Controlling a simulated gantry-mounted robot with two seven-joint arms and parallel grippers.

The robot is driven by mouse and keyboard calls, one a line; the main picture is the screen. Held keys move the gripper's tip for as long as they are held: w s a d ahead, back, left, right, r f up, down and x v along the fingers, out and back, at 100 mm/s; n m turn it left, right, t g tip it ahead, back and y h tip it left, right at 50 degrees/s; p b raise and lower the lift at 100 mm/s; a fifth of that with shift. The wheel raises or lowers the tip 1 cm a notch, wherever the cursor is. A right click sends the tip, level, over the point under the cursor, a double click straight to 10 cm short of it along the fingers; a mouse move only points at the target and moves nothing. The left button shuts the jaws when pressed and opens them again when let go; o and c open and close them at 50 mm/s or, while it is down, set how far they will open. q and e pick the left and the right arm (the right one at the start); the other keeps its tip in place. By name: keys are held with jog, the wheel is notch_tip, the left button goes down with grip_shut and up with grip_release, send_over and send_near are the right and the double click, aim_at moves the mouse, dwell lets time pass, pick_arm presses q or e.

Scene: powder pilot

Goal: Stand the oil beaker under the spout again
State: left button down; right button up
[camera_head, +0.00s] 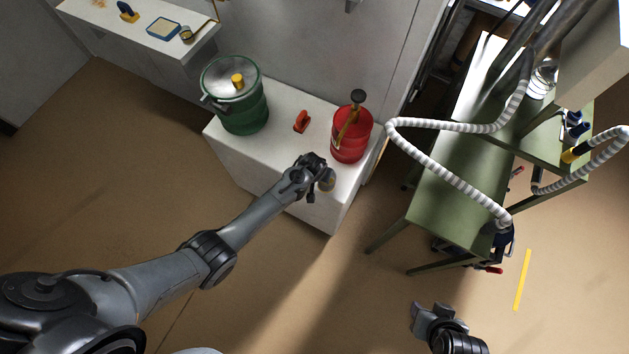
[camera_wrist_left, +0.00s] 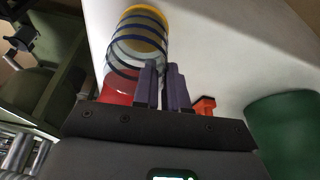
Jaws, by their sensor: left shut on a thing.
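The oil beaker (camera_wrist_left: 139,42) is a clear cylinder with dark blue bands and a yellow end. In the head view the beaker (camera_head: 327,181) is small, beside my left gripper (camera_head: 316,178) at the white bench's front edge. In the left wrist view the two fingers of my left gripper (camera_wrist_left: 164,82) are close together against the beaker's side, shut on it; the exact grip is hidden. The red can (camera_head: 351,135) with a brass-coloured fitting and dark knob stands on the bench behind; the spout opening cannot be made out. My right gripper (camera_head: 438,312) is low in the head view, apart from everything.
A green drum (camera_head: 240,108) with a metal lid stands on the bench's (camera_head: 284,103) left side. A small red-orange object (camera_head: 302,121) lies between drum and can. A green table (camera_head: 440,185) with a ribbed hose (camera_head: 445,176) is to the right. A wall shelf (camera_head: 135,36) is at upper left.

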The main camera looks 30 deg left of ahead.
pick_arm(q)
jog(key=w+b, duration=0.2)
jog(key=w+f+b, duration=0.1)
jog(key=w, duration=0.1)
jog(key=shift+w+d+b, duration=0.1)
jog(key=shift+w+b, duration=0.25)
jog(key=shift+b, duration=0.05)
jog(key=shift+w+b, duration=0.55)
jog(key=shift+w, duration=0.2)
jog(key=shift+r, duration=0.1)
jog(key=shift+f+b, duration=0.5)
jog(key=shift+f, duration=0.1)
jog(key=c, duration=0.5)
grip_release()
jog(key=shift+r, duration=0.1)
